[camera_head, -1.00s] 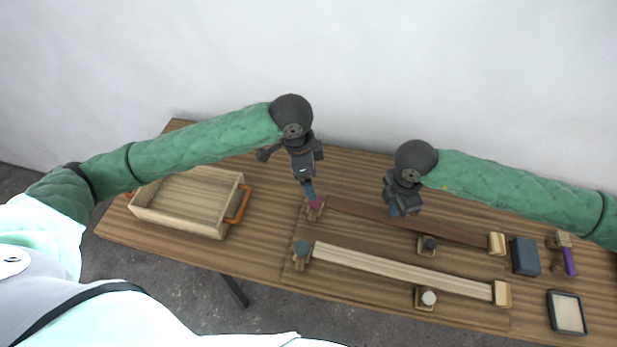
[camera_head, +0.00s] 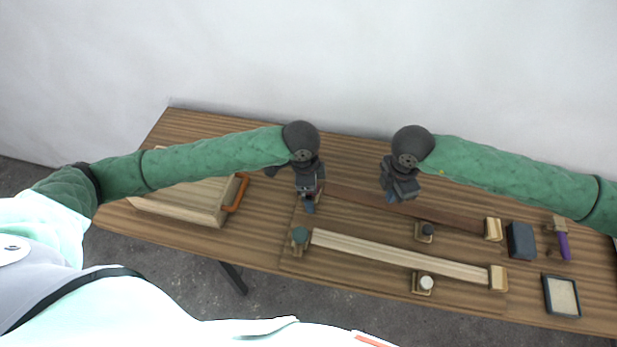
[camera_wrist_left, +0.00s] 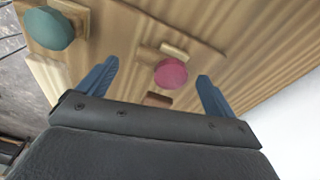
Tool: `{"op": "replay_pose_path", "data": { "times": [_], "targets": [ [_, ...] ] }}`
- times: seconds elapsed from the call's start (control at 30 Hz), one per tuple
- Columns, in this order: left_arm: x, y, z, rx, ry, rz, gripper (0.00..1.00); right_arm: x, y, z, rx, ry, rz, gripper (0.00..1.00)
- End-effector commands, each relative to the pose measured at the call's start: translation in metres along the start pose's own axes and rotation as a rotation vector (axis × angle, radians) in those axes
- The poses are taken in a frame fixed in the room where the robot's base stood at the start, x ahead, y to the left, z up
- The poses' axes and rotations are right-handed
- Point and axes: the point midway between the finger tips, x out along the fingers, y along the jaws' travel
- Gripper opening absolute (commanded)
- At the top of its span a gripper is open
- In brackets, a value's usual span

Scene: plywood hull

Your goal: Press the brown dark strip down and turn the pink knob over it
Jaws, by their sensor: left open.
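The dark brown strip (camera_head: 440,216) lies along the back of the board, its right end at a pale wooden block (camera_head: 492,229). The pink knob (camera_wrist_left: 171,73) shows in the left wrist view between the open fingers of my left gripper (camera_wrist_left: 158,76), apart from both. In the head view my left gripper (camera_head: 309,206) is over the strip's left end and mostly hides that knob. A small brown end (camera_wrist_left: 157,99), probably the strip's, shows beside the knob. My right gripper (camera_head: 391,197) is at the strip's middle; its jaws and any contact are unclear.
A pale strip (camera_head: 390,255) lies in front, with a green knob (camera_head: 300,235) at its left end. A white knob (camera_head: 426,283) and dark knob (camera_head: 427,229) stand nearby. A wooden tray (camera_head: 180,209) is left; a dark block (camera_head: 521,240) and framed pad (camera_head: 562,296) are right.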

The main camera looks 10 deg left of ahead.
Motion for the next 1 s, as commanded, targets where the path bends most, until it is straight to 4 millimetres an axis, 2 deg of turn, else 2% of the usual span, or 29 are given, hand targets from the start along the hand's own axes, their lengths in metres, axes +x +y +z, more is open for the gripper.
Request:
{"op": "replay_pose_path", "data": {
  "times": [0.2, 0.57, 0.8, 1.0],
  "targets": [
    [0.017, 0.0, 0.0, -0.001, 0.0, -0.001, 0.92, 0.0, 0.0, 0.0, 0.0, 0.0, 0.0, 0.0],
    [0.021, 0.0, 0.0, 0.0, 0.0, -0.001, 0.92, 0.0, 0.0, 0.0, 0.0, 0.0, 0.0, 0.0],
    [0.021, 0.0, 0.0, 0.0, 0.001, -0.001, 0.45, 0.0, 0.0, 0.0, 0.0, 0.0, 0.0, 0.0],
    [0.02, -0.001, 0.0, 0.0, 0.001, -0.002, 0.44, 0.001, 0.0, 0.0, 0.0, 0.0, 0.0, 0.0]
  ]
}}
